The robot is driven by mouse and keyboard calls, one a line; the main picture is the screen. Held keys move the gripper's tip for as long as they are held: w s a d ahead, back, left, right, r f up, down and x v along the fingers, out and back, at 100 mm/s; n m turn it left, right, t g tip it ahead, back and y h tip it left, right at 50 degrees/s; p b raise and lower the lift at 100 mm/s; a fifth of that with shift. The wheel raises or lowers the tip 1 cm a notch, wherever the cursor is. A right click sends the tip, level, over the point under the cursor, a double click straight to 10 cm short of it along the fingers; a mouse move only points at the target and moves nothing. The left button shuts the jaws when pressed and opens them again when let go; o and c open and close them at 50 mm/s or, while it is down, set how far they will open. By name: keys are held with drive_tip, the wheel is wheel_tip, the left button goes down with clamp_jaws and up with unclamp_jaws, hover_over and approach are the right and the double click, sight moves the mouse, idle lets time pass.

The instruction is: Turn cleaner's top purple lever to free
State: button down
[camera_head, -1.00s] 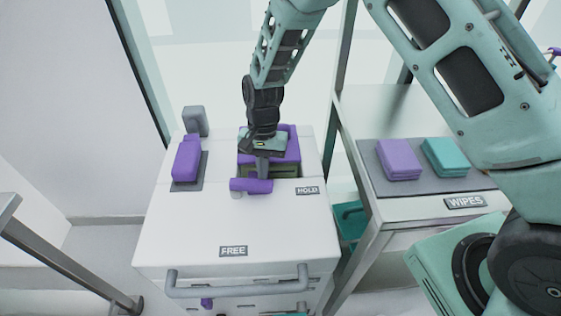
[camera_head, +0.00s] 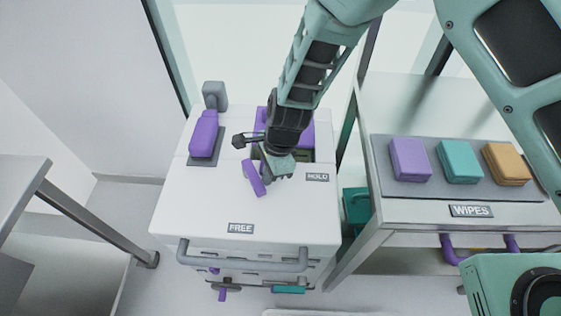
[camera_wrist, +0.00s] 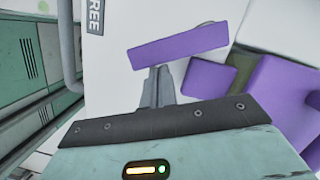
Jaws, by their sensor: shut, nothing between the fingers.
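The purple lever (camera_head: 254,178) lies on the white top of the cleaner (camera_head: 200,212). It slants, with its near end pointing down and slightly right, between the HOLD label (camera_head: 317,177) and the FREE label (camera_head: 240,228). My gripper (camera_head: 268,176) is shut and empty, low over the top on the right side of the lever. In the wrist view the fingertips (camera_wrist: 158,72) are at the long side of the lever (camera_wrist: 180,45), touching or very close. The fingers do not straddle it. The arm partly hides the recess behind.
A purple bottle-shaped part (camera_head: 204,134) stands at the back left of the cleaner, and a purple block (camera_head: 303,132) sits in its recess. A front handle (camera_head: 243,264) runs along the edge. The right table holds purple, teal and orange wipes (camera_head: 459,162).

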sight(254, 185)
drive_tip(key=s+a+m+p, duration=0.1)
drive_tip(key=m, duration=0.1)
drive_tip(key=a+m+t+p, duration=0.1)
drive_tip(key=shift+s+r+m, duration=0.1)
drive_tip(key=shift+s+m, duration=0.3)
drive_tip(key=shift+s+a+p, duration=0.2)
drive_tip(key=shift+a+p, duration=0.25)
drive_tip(key=shift+p, duration=0.1)
